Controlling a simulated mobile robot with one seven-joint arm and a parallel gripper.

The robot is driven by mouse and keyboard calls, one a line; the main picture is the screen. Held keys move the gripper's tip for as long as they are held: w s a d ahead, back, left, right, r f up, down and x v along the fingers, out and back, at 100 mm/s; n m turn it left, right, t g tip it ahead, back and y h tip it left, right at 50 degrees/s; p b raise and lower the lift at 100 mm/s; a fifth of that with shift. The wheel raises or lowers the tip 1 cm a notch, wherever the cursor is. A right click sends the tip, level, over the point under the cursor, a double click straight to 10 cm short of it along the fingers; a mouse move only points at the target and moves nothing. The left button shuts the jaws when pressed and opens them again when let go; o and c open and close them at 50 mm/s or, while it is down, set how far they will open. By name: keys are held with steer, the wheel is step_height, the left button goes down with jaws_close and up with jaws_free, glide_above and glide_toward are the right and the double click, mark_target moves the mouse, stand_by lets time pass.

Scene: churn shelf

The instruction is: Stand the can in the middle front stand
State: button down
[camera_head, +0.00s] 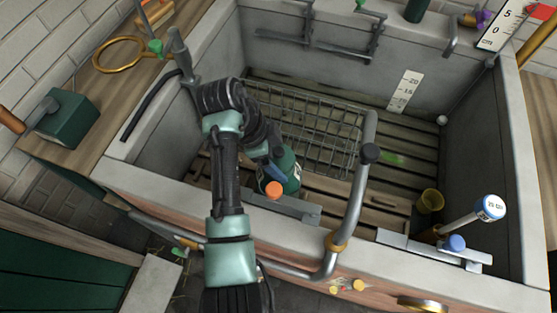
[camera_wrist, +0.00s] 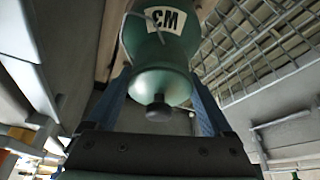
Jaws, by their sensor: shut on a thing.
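The green can (camera_head: 284,170) with a white label hangs at the end of my arm over the front part of the grey trough. My gripper (camera_wrist: 158,95) is shut on the can, with one blue-grey finger on each side. In the head view my arm hides much of the gripper and part of the can. I cannot tell for sure which fixture is the middle front stand, or whether the can touches anything below.
A wire basket (camera_head: 310,122) stands behind the can. A bent grey pipe (camera_head: 358,200) rises to its right. Grey bracket plates (camera_head: 295,209) lie along the front wall, near an orange knob (camera_head: 273,189). A yellow cup (camera_head: 430,201) stands at right. Slatted floor (camera_head: 405,150) is open behind it.

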steer(key=shift+f, duration=0.75)
jaws_free()
steer(key=shift+f, duration=0.1)
steer(key=p+v, duration=0.3)
steer(key=v, duration=0.9)
steer(key=shift+w, duration=0.1)
